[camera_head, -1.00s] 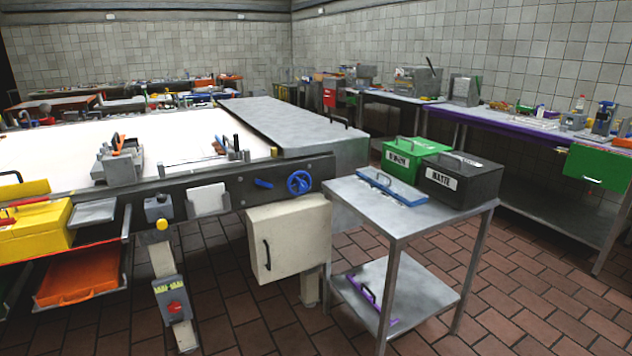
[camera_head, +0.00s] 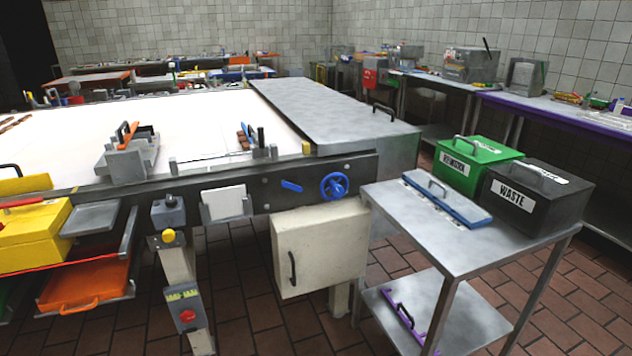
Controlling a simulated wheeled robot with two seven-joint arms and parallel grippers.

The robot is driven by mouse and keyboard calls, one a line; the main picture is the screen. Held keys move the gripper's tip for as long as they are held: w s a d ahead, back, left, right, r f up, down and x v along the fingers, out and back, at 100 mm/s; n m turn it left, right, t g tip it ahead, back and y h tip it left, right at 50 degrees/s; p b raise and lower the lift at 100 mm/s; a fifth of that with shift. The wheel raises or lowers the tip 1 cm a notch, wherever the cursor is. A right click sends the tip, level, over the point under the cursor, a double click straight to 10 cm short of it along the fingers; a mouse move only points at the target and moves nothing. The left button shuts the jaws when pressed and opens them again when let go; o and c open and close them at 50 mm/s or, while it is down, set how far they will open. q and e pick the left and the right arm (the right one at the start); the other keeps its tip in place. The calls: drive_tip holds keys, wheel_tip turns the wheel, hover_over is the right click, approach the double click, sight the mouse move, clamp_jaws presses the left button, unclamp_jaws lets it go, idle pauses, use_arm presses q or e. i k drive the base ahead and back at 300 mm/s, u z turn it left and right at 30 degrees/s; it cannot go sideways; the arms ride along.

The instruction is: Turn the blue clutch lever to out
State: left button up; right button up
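Neither of my grippers shows in the head view.
A cream cabinet (camera_head: 320,249) hangs below the rail. A metal cart (camera_head: 450,235) stands at the right with a green box (camera_head: 476,166), a black waste box (camera_head: 534,197) and a blue-edged tray. Yellow and orange boxes are at the left. Tiled floor is open in front.

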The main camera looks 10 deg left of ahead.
sight(292, 187)
drive_tip(key=u, duration=0.55)
drive_tip(key=i, duration=0.9)
drive_tip(key=u, duration=0.95)
